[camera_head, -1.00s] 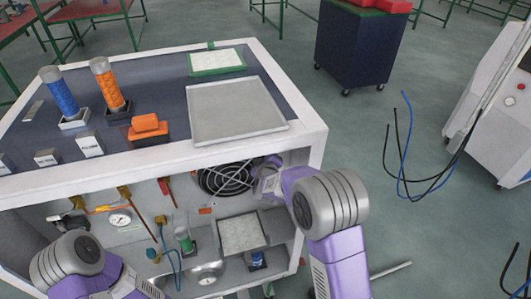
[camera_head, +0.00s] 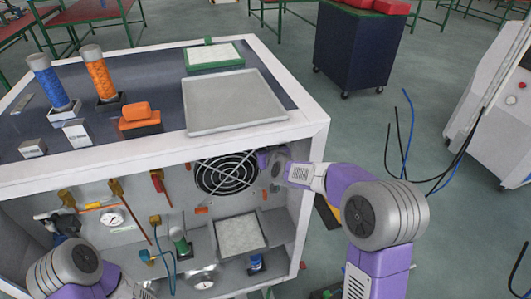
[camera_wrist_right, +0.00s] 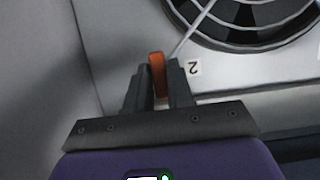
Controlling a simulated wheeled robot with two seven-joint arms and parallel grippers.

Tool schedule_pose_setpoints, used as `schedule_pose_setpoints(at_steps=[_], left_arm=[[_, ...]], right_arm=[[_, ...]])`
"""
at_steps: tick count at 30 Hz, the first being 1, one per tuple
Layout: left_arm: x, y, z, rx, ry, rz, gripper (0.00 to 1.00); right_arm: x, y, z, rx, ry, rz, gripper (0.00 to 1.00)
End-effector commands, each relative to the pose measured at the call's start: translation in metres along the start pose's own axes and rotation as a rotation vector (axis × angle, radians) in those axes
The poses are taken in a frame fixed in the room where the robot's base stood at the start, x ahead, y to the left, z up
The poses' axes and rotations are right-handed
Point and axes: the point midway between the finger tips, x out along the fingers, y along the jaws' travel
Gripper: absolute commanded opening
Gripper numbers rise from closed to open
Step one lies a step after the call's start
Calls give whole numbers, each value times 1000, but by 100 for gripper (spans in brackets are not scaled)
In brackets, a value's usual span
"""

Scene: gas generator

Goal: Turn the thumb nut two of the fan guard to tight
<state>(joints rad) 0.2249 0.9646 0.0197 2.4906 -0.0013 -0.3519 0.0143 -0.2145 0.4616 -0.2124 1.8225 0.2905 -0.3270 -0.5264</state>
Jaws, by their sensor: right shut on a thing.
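The fan guard (camera_head: 226,174) is a round black and silver grille on the cabinet's inner back panel. It also shows at the upper right of the right wrist view (camera_wrist_right: 250,42). The orange thumb nut two (camera_wrist_right: 156,72) stands beside a label marked 2 at the guard's lower corner. My right gripper (camera_wrist_right: 157,80) is shut on this nut, one finger on each side. In the head view my right gripper (camera_head: 264,161) is at the right edge of the guard and hides the nut there. My left arm shows at the lower left, with its gripper out of view.
The cabinet top (camera_head: 150,34) overhangs the fan panel. A grey tray (camera_head: 235,101) and blue and orange cylinders stand on it. Below the fan are a square panel (camera_head: 240,234), gauges, hoses and valves. The cabinet's right side wall is close to my right gripper.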

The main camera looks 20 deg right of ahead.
Motion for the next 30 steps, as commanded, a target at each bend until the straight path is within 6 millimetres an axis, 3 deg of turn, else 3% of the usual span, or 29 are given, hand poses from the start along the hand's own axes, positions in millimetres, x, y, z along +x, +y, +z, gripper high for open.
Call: schedule_pose_setpoints(at_steps=[16, 17, 21, 30], left_arm=[[3, -1, 0, 0, 0, 0, 43], [3, -1, 0, 0, 0, 0, 43], [3, -1, 0, 0, 0, 0, 43], [2, -1, 0, 0, 0, 0, 43]], right_arm=[[0, 0, 0, 25, -1, -10, 0], [0, 0, 0, 25, -1, -10, 23], [0, 0, 0, 24, -1, -10, 43], [-2, 0, 0, 24, 0, -10, 43]])
